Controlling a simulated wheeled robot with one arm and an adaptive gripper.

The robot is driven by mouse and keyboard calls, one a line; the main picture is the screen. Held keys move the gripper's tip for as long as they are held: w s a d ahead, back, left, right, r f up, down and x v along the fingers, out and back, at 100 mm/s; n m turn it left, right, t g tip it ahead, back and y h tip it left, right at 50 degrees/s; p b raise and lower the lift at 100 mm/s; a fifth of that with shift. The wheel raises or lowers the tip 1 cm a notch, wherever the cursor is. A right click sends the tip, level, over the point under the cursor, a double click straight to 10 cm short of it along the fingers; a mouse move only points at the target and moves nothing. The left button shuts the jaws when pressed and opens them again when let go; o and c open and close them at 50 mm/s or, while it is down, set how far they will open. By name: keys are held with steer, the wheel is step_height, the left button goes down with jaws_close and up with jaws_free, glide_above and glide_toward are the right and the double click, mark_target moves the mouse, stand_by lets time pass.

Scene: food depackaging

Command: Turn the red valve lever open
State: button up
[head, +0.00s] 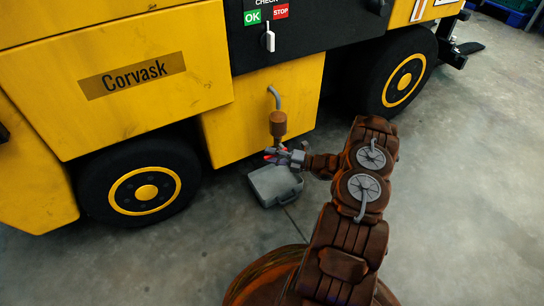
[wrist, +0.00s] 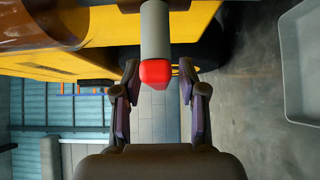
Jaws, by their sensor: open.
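The red valve lever shows as a small red tip (wrist: 155,72) on a grey rod (wrist: 155,30) in the wrist view. It lies between the two fingertips of my gripper (wrist: 158,80), with a visible gap on each side. My gripper is open and holds nothing. In the head view, my gripper (head: 285,157) is beside the lever (head: 269,155), below a brown cylindrical fitting (head: 278,124) on the yellow truck's side (head: 220,120). The lever is mostly hidden there, and its turning angle cannot be told.
A grey open container (head: 274,186) stands on the floor just below my gripper; it also shows at the right in the wrist view (wrist: 302,112). A bent grey pipe (head: 274,97) joins the fitting to the truck. Black wheels flank this spot. The floor at right is clear.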

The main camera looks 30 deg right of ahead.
steer(key=shift+c, duration=0.2)
jaws_close()
stand_by(0.4)
